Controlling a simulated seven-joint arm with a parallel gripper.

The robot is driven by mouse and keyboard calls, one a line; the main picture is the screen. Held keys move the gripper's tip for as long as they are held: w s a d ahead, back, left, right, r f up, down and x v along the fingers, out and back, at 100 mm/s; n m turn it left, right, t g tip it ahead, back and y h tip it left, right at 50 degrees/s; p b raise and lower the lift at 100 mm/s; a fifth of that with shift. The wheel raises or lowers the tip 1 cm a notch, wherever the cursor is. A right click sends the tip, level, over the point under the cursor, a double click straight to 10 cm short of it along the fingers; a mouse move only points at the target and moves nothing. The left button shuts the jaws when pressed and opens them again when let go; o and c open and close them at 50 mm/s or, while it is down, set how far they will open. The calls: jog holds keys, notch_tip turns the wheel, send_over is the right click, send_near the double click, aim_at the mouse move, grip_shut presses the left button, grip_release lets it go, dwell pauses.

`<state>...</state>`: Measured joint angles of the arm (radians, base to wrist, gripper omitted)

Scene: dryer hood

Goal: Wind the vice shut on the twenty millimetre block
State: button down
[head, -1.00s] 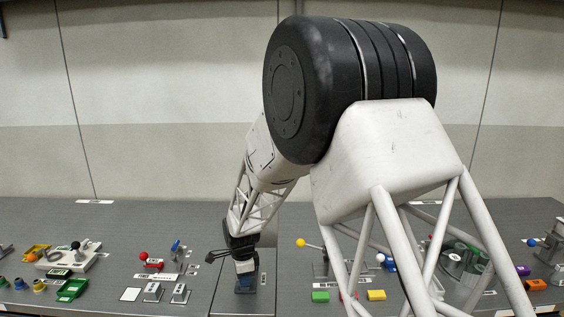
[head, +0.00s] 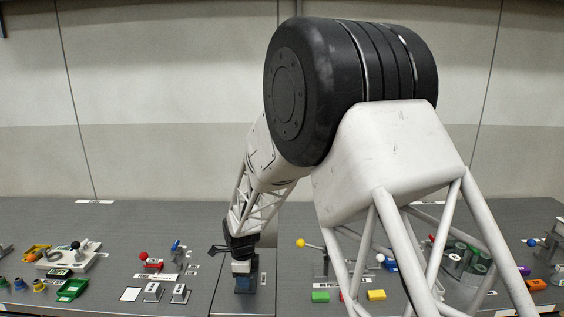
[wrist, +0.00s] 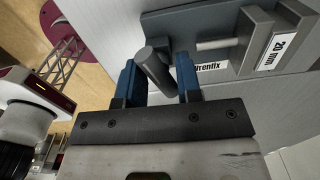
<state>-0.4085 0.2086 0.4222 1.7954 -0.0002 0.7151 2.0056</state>
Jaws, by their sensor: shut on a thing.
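The grey vice (wrist: 232,22) fills the upper right of the wrist view, with a partly covered label reading "…renfix". A lighter grey part (wrist: 256,36) with a "20 mm" label stands at its right; a pale rod (wrist: 215,44) runs toward it. I cannot clearly tell the block from the jaws. My gripper (wrist: 157,72) has its blue fingers on either side of a dark grey round handle (wrist: 155,68) and is shut on it. In the head view my gripper (head: 243,272) is low at the bench's front; the vice is not clearly distinguishable there.
A red-knobbed lever (head: 144,257) and small grey fixtures (head: 153,293) stand left of my gripper. A yellow-knobbed lever (head: 301,243) and a green block (head: 320,297) stand right. My arm hides part of the right bench.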

dwell(0.6)
jog(key=shift+n, duration=1.6)
jog(key=shift+f, duration=0.1)
jog(key=c, duration=0.9)
grip_release()
jog(key=shift+r, duration=0.25)
jog(key=shift+r, duration=2.85)
